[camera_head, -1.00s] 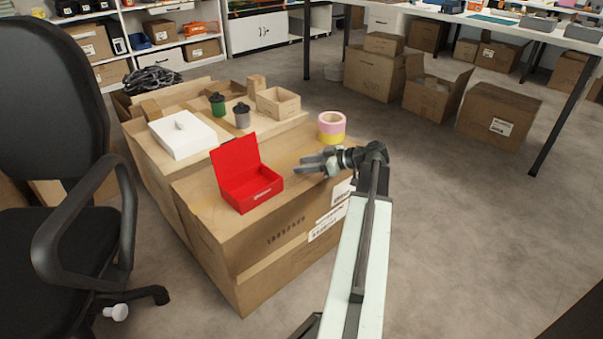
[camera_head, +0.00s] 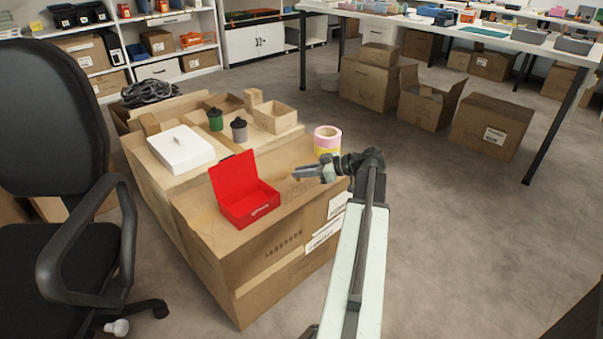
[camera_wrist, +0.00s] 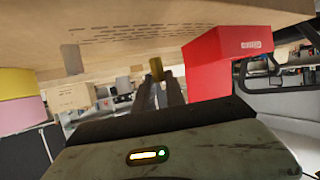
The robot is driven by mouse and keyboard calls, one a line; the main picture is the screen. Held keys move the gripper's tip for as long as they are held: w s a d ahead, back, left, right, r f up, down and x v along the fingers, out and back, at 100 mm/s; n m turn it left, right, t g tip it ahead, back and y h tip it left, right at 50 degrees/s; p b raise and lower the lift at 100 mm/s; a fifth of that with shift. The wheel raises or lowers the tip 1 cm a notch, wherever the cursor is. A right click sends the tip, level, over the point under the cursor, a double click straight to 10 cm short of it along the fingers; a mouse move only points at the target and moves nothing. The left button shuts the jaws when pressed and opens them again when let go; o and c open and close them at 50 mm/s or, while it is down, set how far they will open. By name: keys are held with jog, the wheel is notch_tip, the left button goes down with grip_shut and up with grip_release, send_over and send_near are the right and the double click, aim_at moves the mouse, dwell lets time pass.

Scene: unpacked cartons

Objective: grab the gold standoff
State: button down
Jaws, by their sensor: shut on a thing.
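The gold standoff (camera_wrist: 154,72) shows in the wrist view as a small dull-gold piece at the tips of my gripper (camera_wrist: 158,80). The two dark fingers are shut on it, and their ends partly hide it. In the head view my gripper (camera_head: 298,174) is low over the carton top, right of the red box and just left of the tape rolls. I cannot make out the standoff there.
An open red box (camera_head: 248,206) sits on the large carton (camera_head: 215,240). Pink and yellow tape rolls (camera_head: 327,140) stand close behind my gripper. A white box (camera_head: 180,150), a green canister (camera_head: 215,119) and a grey canister (camera_head: 239,130) stand farther back.

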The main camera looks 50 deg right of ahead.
jog(key=s+a+r, duration=0.1)
jog(key=s, duration=1.5)
jog(key=shift+a+r+p, duration=0.15)
jog(key=shift+r+p, duration=0.15)
jog(key=shift+r, duration=0.1)
